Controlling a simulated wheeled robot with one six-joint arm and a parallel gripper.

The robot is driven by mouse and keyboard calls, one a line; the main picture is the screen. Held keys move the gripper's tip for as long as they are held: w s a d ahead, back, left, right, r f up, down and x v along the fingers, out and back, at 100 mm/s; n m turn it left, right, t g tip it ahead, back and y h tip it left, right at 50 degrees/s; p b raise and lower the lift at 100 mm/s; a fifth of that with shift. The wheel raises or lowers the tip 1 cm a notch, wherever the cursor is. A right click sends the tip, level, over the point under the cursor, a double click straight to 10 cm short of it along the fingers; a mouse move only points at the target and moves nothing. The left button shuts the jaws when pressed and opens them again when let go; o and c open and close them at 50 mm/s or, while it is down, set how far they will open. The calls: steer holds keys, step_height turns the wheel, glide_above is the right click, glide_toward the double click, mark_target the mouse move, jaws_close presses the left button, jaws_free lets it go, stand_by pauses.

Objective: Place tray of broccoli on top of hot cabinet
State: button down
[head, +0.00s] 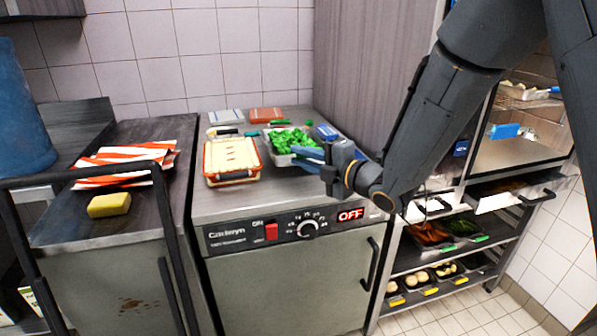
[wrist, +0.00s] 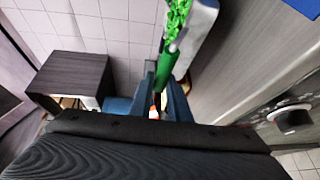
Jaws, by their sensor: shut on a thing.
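The tray of broccoli (head: 290,142) is a small pale metal tray heaped with bright green florets. In the head view it is over the right part of the hot cabinet's top (head: 235,207). It also shows at the top of the wrist view (wrist: 202,32). My gripper (head: 305,155) reaches it from the right, with blue fingers. In the wrist view the fingers (wrist: 168,85) are shut on the green piece at the tray's near end. I cannot tell whether the tray's underside touches the top. The cabinet's front has a red switch, a knob and a lit OFF display.
An orange-rimmed container (head: 232,160) stands left of the tray. Small boxes (head: 265,114) and a blue item (head: 326,132) lie behind. Food trays (head: 430,235) fill the right shelves.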

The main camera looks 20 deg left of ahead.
steer(key=shift+f+p, duration=0.3)
steer(key=shift+f, duration=2.2)
steer(key=c, duration=1.7)
jaws_free()
